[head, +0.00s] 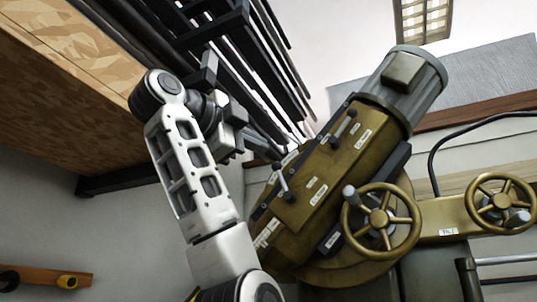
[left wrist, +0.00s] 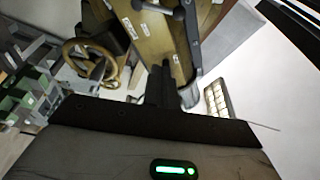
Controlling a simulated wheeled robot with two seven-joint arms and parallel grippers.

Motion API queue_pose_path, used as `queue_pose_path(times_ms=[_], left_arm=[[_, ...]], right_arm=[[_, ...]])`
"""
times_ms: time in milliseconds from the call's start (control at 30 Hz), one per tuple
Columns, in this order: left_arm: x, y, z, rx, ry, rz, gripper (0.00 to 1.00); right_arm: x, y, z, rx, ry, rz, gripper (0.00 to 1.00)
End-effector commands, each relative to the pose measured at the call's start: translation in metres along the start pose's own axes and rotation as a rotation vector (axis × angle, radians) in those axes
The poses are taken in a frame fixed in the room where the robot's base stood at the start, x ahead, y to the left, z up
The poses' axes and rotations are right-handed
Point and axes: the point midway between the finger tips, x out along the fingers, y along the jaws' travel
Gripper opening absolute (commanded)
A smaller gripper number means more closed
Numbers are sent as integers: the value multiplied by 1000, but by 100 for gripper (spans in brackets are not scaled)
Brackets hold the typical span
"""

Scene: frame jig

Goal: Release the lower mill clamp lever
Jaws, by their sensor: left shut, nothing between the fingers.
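The mill head (head: 318,190) is a brass-coloured housing with a grey motor (head: 415,85), tilted in the head view. Two levers with dark handles stand on its face: one lower in the picture (head: 283,183) and one higher (head: 345,124). My left gripper (head: 277,150) is shut and empty, near the upper left edge of the housing, close to the lower lever. In the left wrist view its closed fingers (left wrist: 160,82) point at the housing (left wrist: 160,40). A dark lever (left wrist: 160,8) shows at the top there; I cannot tell which one. Contact cannot be seen. My right gripper is not in view.
A brass handwheel (head: 381,217) stands in front of the mill head, and a second handwheel (head: 501,203) is at the far right. Black rails (head: 215,40) run behind my left arm. A wooden board surface (head: 70,55) fills the upper left.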

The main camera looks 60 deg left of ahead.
Motion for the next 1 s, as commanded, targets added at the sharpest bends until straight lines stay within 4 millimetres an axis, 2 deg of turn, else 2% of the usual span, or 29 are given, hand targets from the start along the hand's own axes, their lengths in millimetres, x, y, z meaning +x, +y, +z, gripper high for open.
queue_pose_path(times_ms=[133, 267, 700, 800, 1000], left_arm=[[5, -1, -1, 0, -1, 1, 0], [18, -4, -2, 0, 0, 2, 0], [106, -1, 1, -3, -3, 3, 0], [107, -1, 20, -6, -3, 0, 0], [110, 0, 37, -4, -3, 0, 0]], right_arm=[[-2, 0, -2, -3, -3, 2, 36], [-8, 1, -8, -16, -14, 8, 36], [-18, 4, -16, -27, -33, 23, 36], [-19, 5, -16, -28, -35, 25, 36], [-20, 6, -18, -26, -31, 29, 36]])
